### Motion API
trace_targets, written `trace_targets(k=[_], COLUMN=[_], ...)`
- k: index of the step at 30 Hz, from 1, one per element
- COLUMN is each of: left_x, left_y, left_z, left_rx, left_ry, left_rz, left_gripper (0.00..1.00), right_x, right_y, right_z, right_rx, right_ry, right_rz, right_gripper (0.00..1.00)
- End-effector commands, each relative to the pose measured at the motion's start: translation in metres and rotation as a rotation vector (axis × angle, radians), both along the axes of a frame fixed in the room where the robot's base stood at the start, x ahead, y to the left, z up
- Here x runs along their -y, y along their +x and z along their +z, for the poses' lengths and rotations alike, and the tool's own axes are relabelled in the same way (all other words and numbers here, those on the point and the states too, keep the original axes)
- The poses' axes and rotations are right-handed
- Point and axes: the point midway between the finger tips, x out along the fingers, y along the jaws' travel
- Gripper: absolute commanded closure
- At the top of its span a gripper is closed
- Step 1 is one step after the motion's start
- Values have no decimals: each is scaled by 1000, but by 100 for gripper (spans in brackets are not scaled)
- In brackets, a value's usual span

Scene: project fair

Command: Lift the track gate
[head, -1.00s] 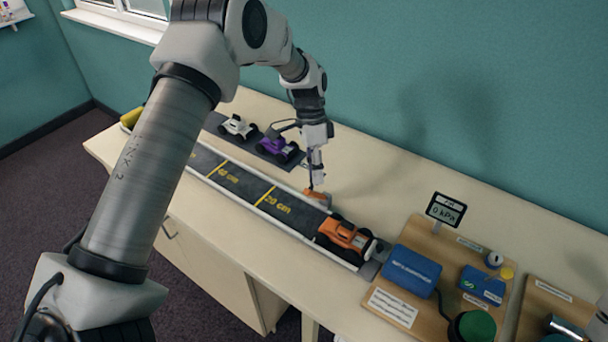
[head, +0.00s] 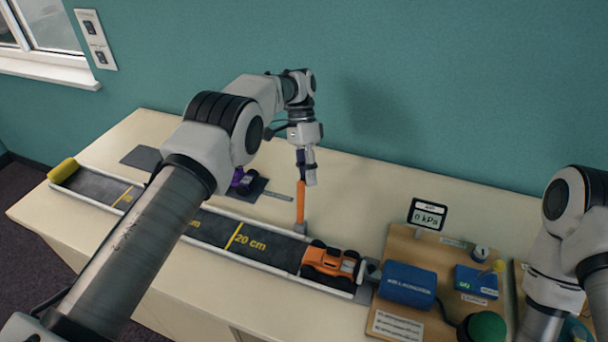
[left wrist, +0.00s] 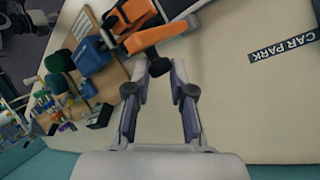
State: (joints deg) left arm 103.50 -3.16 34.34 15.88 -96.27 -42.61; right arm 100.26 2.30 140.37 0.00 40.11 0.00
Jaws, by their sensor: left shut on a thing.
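The track gate (head: 300,203) is an orange bar at the track's side. In the head view it stands about upright, just left of the orange toy car (head: 328,262). My left gripper (head: 306,180) points down at the bar's top end and is shut on it; the fingers hide that end. In the left wrist view the fingertips (left wrist: 167,70) show near the orange gate (left wrist: 158,34); the exact contact is hard to see. The car sits at the right end of the dark track (head: 212,230). My right gripper is out of view.
A wooden board with a blue box (head: 408,284), a 0 kPa display (head: 427,214) and a green dome (head: 487,327) lies right of the track. A purple car (head: 243,181) stands behind the track. My right arm shows at the right edge. The table's back middle is clear.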

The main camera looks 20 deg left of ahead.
Motion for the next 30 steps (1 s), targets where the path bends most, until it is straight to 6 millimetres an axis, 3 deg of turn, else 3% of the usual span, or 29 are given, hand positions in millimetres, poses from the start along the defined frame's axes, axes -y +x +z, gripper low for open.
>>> trace_targets(k=[1, 16, 17, 19, 30], left_x=[-3, -3, -3, -2, -1], left_y=[-2, -2, -2, -2, 0], left_z=[-8, -8, -8, -8, -4], left_rx=[-17, -37, -37, -36, -29], left_ry=[7, 9, 9, 8, 5], left_rz=[-1, 1, 1, 0, 0], left_gripper=[100, 100, 74, 52, 52], right_x=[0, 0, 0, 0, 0], right_y=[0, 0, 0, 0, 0], right_z=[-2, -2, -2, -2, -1], right_rx=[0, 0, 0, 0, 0], right_ry=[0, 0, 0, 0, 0], right_rz=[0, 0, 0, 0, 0], right_gripper=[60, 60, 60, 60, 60])
